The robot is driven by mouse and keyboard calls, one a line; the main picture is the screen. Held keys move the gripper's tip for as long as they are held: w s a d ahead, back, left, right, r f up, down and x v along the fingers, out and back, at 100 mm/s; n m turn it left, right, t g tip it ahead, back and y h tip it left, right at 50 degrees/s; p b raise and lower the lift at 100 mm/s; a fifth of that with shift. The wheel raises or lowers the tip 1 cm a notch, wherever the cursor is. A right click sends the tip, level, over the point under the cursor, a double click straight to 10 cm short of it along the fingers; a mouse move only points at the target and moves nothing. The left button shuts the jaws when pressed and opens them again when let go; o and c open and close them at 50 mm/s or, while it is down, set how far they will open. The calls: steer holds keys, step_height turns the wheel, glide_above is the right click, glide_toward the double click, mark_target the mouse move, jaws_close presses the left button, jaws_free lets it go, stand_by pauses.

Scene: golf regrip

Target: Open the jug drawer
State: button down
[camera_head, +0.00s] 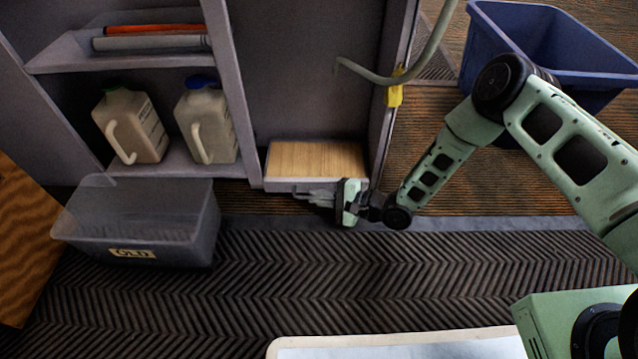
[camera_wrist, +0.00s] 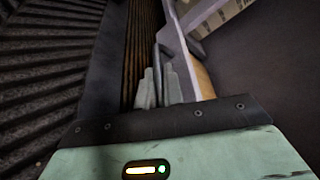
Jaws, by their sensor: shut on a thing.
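The drawer (camera_head: 280,184) is low in the right bay of the grey cabinet, with a grey front and a pale wood surface behind it. I cannot tell how far it stands out. My gripper (camera_head: 312,194) is at the drawer front, shut on its handle. In the wrist view, the gripper's fingers (camera_wrist: 159,88) close around the thin handle bar (camera_wrist: 158,57), beside the drawer's front edge (camera_wrist: 178,45). The fingers hide part of the handle.
Two jugs, one green-capped (camera_head: 140,120) and one blue-capped (camera_head: 207,120), stand on the left lower shelf. A grey bin (camera_head: 140,225) labelled "OLD" sits on the mat in front. A blue bin (camera_head: 545,50) stands at the back right. The ribbed mat (camera_head: 300,270) before the drawer is clear.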

steer(key=s+p, duration=0.2)
steer(key=s, duration=0.6)
steer(key=s+p, duration=0.3)
steer(key=s, duration=0.4)
steer(key=shift+s+a, duration=0.2)
steer(key=shift+s, duration=0.15)
steer(key=c, duration=1.5)
jaws_free()
steer(key=p+v, duration=0.7)
steer(key=v, duration=1)
steer(key=shift+d, duration=0.2)
